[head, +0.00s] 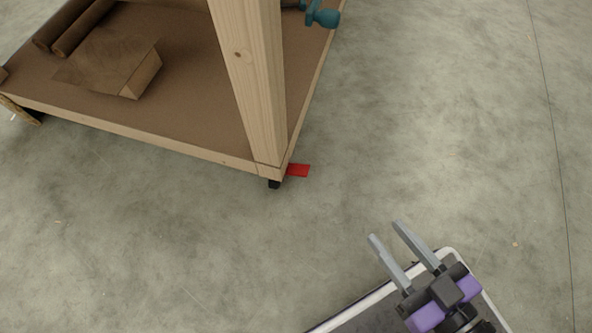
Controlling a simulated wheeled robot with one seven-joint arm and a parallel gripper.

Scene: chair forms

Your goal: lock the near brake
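The near brake shows as a small flat red pedal (299,170) at the near corner of a wooden cart. It sticks out to the right of the corner post, just above the floor. A dark caster (274,184) sits under the same corner, mostly hidden by the frame. I cannot tell the pedal's tilt clearly. My gripper (386,229) is at the lower right, with two grey fingers apart and nothing between them. It is below and to the right of the red pedal in the picture, clear of it.
The cart's brown lower shelf (190,115) holds a wooden block (118,70) and dark rolls (82,27). A wooden post (250,75) rises at the near corner. A teal clamp-like part (322,14) shows at the top. The concrete floor (440,130) at right is clear.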

